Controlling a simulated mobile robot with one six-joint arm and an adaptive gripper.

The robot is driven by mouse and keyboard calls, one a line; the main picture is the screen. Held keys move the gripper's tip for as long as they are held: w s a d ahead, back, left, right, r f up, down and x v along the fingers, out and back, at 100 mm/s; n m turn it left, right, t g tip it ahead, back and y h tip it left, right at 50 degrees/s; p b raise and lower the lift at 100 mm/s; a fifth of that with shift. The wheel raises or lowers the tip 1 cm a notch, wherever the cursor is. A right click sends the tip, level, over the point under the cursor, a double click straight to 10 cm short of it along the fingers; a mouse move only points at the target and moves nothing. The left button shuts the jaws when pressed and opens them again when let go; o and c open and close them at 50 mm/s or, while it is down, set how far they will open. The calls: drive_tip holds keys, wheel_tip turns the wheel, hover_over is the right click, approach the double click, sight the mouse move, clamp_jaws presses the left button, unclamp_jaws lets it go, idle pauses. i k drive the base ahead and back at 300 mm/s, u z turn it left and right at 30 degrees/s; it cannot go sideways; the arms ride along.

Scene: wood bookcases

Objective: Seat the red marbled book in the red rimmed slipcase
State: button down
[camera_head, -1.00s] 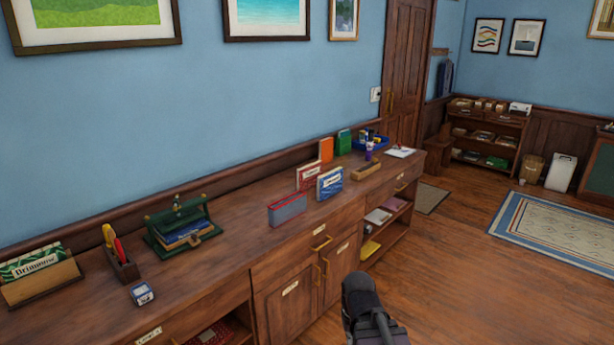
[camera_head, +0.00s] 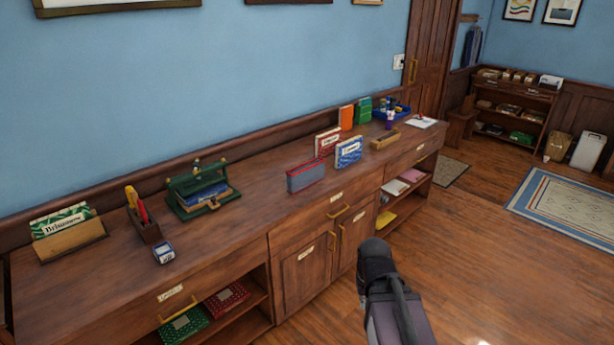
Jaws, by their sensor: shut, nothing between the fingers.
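The red marbled book is most likely the red patterned book (camera_head: 227,298) with a pale label, lying flat in the open shelf bay below the counter, at the lower left. A green patterned book (camera_head: 185,325) lies to its left. The red rimmed slipcase (camera_head: 305,178) is a grey-blue box with a red rim, standing on the counter near its front edge. Its inside is hard to make out from here. A dark part of my arm shows at the bottom, in front of the cabinet doors and apart from both things. My gripper's fingers do not show.
On the wooden counter (camera_head: 245,222) are a red and white book (camera_head: 327,142), a blue book (camera_head: 348,152), a green stand (camera_head: 203,190), a pen holder (camera_head: 145,222) and a small clock-like box (camera_head: 164,252). Open floor (camera_head: 490,265) lies to the right.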

sight(298, 178)
drive_tip(key=z, duration=0.35)
drive_tip(key=i, duration=2.1)
drive_tip(key=u, duration=0.3)
drive_tip(key=i, duration=0.75)
drive_tip(key=u, duration=0.3)
